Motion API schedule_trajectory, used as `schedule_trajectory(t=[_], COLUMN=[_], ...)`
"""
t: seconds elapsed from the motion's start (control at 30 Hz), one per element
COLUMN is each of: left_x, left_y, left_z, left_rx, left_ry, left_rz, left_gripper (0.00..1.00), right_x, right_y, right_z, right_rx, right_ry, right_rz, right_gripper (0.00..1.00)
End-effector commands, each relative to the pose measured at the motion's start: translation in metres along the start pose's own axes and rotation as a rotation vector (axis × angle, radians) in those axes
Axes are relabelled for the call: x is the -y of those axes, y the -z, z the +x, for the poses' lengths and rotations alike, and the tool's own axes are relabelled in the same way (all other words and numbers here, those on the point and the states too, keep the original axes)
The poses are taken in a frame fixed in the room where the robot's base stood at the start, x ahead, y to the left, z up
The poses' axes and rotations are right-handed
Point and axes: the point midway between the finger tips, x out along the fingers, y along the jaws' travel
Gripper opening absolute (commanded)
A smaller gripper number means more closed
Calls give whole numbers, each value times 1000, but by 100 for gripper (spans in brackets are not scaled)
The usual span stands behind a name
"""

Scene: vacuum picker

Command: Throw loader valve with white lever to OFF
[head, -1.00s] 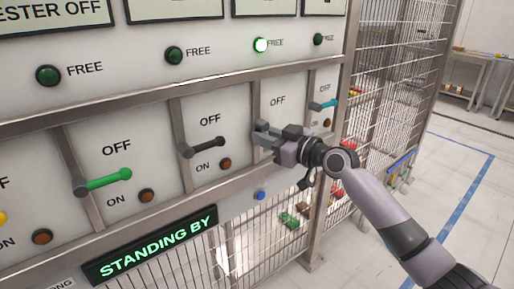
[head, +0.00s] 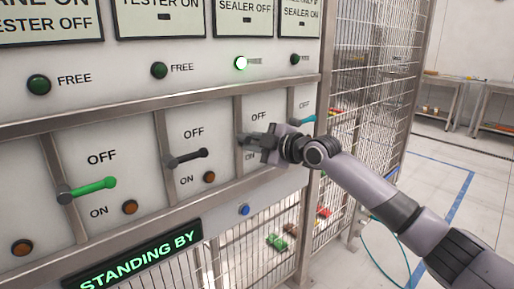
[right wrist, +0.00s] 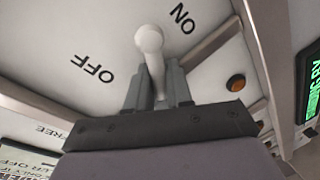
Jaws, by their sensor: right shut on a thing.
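The white lever (right wrist: 151,55) has a round knob and stands between my right gripper's two grey fingers in the right wrist view. The OFF and ON labels lie on either side of it there. My right gripper (head: 253,140) is shut on this lever, and it also shows in the wrist view (right wrist: 158,88). In the head view the gripper hides the lever, just below the OFF label (head: 259,115) and above a partly covered ON label. The exact lever setting is hard to tell. My left gripper is not in view.
A black lever (head: 188,158) and a green lever (head: 92,187) stand to the left, a teal lever (head: 302,120) close to the right. Metal dividers separate the panels. A mesh cage (head: 370,90) stands right; the floor beyond is open.

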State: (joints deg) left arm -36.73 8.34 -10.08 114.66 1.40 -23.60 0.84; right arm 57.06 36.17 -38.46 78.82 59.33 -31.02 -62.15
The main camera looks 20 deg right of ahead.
Motion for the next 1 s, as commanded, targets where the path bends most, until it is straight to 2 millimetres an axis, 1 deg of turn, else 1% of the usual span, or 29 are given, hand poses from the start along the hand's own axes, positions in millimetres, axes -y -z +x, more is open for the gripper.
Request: schedule_trajectory(t=[0.03,0.17,0.4,0.5,0.73,1.0], left_x=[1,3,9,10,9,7], left_y=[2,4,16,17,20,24], left_z=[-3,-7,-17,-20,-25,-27], left_rx=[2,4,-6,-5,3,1], left_ry=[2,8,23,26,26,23], left_rz=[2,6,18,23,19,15], left_gripper=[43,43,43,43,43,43], right_x=[-5,-10,-15,-16,-17,-16], right_y=[1,1,3,3,3,3], right_z=[2,5,4,4,4,4], right_rx=[10,32,68,80,98,105], right_ry=[1,1,2,3,2,1], right_rz=[-47,-164,-349,-407,-500,-538], right_gripper=[0,0,0,0,0,0])
